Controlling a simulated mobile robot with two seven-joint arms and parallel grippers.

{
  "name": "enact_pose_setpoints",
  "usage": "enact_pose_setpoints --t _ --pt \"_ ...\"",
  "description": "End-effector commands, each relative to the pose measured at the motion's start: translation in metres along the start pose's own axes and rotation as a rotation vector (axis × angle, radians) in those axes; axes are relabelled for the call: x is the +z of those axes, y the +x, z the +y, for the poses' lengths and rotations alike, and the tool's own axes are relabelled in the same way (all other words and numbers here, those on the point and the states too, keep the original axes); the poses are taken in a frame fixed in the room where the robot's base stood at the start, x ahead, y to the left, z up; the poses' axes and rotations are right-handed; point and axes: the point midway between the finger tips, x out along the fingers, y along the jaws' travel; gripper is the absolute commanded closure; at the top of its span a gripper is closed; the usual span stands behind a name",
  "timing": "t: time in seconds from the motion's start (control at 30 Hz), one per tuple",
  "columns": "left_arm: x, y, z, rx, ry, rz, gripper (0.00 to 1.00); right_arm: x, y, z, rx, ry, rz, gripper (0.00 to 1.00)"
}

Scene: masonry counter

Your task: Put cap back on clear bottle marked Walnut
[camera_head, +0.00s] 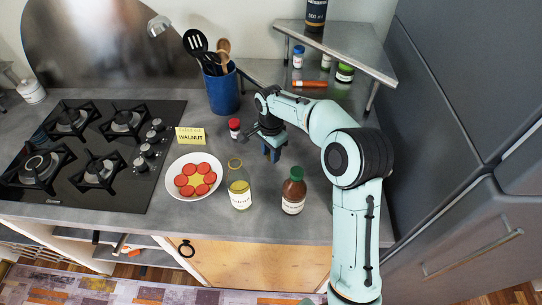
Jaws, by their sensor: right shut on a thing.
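The clear bottle (239,194) stands upright on the counter in the head view, right of the white plate. It holds yellow liquid, has a pale label with writing too small to read surely, and its ring-like mouth shows no cap. My right gripper (271,155) is above the counter, behind and to the right of this bottle and apart from it. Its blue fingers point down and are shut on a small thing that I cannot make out. I see no loose cap on the counter. My left gripper is not in view.
A green-capped brown bottle (293,192) stands right of the clear one. A plate (168,184) of red slices, a yellow WALNUT card (190,135), a red-capped jar (234,128) and a blue utensil holder (222,92) are near. A stove is left; a corner shelf (345,50) stands behind.

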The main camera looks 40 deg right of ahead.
Motion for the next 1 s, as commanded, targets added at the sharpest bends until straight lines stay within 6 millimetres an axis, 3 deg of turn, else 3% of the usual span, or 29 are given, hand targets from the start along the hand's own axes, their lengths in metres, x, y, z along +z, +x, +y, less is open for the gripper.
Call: enact_pose_setpoints --t 0.3,0.5,0.7,1.0 --pt "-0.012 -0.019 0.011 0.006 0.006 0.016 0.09 0.000 -0.096 -0.002 -0.008 -0.001 0.001 0.94" --pt "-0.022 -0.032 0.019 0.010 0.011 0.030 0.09 0.000 -0.144 -0.002 -0.007 -0.001 0.001 0.94" --pt "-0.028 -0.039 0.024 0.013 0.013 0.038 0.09 0.000 -0.170 -0.001 -0.003 -0.002 0.000 0.94" --pt "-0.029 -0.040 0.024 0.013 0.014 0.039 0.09 0.000 -0.175 0.000 0.001 -0.001 0.000 0.94"
